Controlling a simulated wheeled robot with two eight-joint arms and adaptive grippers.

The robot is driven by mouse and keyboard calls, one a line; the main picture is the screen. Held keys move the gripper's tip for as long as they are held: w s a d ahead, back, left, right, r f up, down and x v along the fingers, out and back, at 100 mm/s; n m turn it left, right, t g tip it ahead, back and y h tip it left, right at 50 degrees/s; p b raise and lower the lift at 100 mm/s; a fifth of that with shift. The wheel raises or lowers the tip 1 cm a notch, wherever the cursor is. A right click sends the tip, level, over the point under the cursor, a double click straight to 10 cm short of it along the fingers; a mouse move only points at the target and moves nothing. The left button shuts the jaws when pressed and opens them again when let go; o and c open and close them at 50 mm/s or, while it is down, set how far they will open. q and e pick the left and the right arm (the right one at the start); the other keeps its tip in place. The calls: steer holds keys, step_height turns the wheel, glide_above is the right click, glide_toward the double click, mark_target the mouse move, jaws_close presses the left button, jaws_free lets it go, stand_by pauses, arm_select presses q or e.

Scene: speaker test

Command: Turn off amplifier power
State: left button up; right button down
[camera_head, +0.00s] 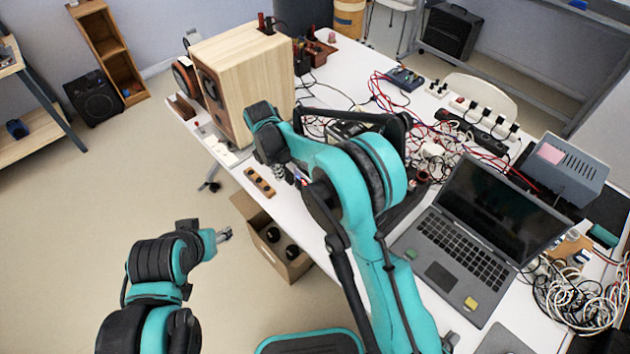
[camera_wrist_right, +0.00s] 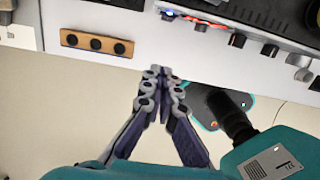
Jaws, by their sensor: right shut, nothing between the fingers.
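In the right wrist view the amplifier's light front panel (camera_wrist_right: 215,34) runs along the top right, with a dark top behind it. It carries a lit blue light (camera_wrist_right: 168,14), small switch-like parts near it and dark and silver knobs (camera_wrist_right: 268,51). My right gripper (camera_wrist_right: 160,72) is shut and empty, with its tips just below the panel's left part; I cannot tell whether they touch anything. In the head view my right arm hides most of the amplifier and much of the right gripper (camera_head: 287,173). My left gripper (camera_head: 223,235) is at the lower left, apart from the table; its jaw state is unclear.
A wooden speaker (camera_head: 262,75) stands at the table's left. A wooden strip with dark holes (camera_head: 260,182) lies by the front edge. A laptop (camera_head: 440,255), cables and power strips (camera_head: 470,130) crowd the right. An open cardboard box (camera_head: 290,268) stands below the table edge.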

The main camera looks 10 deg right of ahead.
mark_target(298, 185)
stand_by(0.3)
steer(key=f+b, duration=0.1)
steer(key=f, duration=0.2)
steer(key=f+b, duration=0.1)
steer(key=f, duration=0.2)
steer(key=f+b, duration=0.1)
steer(key=f, duration=0.2)
steer(key=shift+w+d+f, duration=0.25)
steer(key=shift+d+f, duration=0.05)
steer(key=shift+d, duration=0.1)
steer(key=shift+w+d+f+b, duration=0.25)
steer(key=shift+w+d, duration=0.2)
steer(key=shift+d, duration=0.15)
steer(key=shift+w+d+f+b, duration=0.1)
steer(key=shift+w+d+f, duration=0.15)
steer(key=shift+w+d, duration=0.5)
steer(key=shift+d, duration=0.25)
